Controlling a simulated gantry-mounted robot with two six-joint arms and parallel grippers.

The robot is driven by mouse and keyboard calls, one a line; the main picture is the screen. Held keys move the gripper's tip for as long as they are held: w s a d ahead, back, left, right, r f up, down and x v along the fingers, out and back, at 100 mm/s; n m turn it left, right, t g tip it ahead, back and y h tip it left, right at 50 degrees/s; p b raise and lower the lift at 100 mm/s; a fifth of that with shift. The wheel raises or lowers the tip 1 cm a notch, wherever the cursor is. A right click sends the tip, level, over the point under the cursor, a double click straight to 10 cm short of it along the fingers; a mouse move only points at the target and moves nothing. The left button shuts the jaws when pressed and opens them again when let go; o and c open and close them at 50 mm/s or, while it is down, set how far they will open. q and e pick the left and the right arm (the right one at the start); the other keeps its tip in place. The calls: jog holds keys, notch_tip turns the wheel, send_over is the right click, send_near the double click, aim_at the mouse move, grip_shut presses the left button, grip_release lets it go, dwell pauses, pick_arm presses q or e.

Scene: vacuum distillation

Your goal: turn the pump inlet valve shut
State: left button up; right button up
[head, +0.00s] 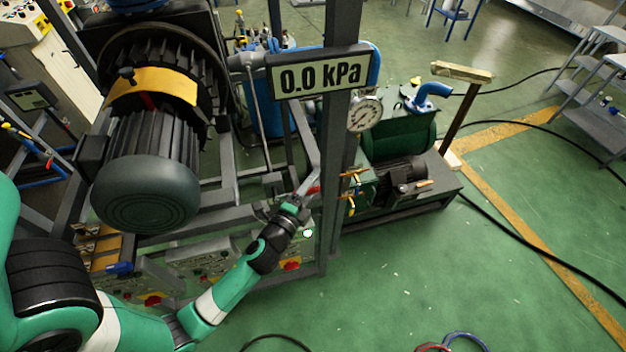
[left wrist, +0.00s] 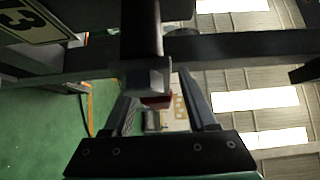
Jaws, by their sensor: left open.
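My left gripper (head: 310,184) reaches in from the lower left to the grey upright post in the head view. Its jaws are open. A small red part (head: 314,190) shows right at its fingers, probably the valve handle, though it is too small to be sure. In the left wrist view the two fingers of the left gripper (left wrist: 162,108) stand apart, with a red part (left wrist: 157,101) under a grey block (left wrist: 146,78) between or just beyond them. I cannot tell whether the fingers touch it. My right gripper is not in view.
The grey post (head: 334,150) carries a "0.0 kPa" sign (head: 320,74) and a dial gauge (head: 364,114). Brass fittings (head: 352,178) lie just right of the post. A green pump (head: 398,140) stands behind. A large motor (head: 150,170) is at left. The right floor is mostly clear.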

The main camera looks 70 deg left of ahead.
pick_arm(q)
jog(key=shift+c, duration=0.3)
grip_shut()
dwell(1.2)
